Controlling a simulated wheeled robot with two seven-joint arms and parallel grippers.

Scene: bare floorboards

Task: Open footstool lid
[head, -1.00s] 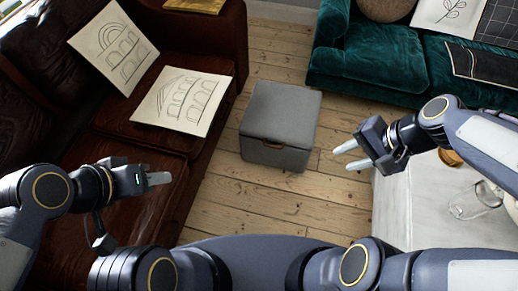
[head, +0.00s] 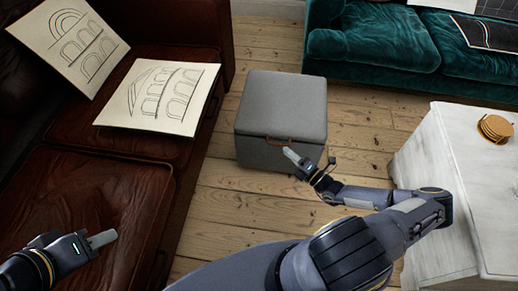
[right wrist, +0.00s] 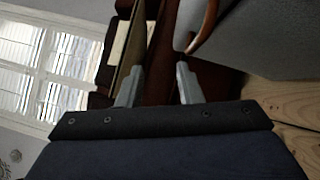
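The footstool (head: 282,105) is a grey box with its lid closed, standing on the floorboards in the middle of the head view. A brown handle strap (head: 290,140) is on its front, near the lid edge. My right gripper (head: 296,158) is at the front of the footstool, close to the strap. In the right wrist view its fingers (right wrist: 158,85) are apart, with the strap (right wrist: 207,30) just beyond the right-hand finger and the grey side (right wrist: 265,38) to the right. Whether they touch is unclear. My left gripper (head: 101,239) is over the brown sofa, away from the footstool; its finger gap is hidden.
A brown leather sofa (head: 80,190) with two drawings is on the left. A green sofa (head: 380,50) is behind the footstool. A white table (head: 445,190) with round tan coasters (head: 494,128) stands at the right. Bare floor surrounds the footstool.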

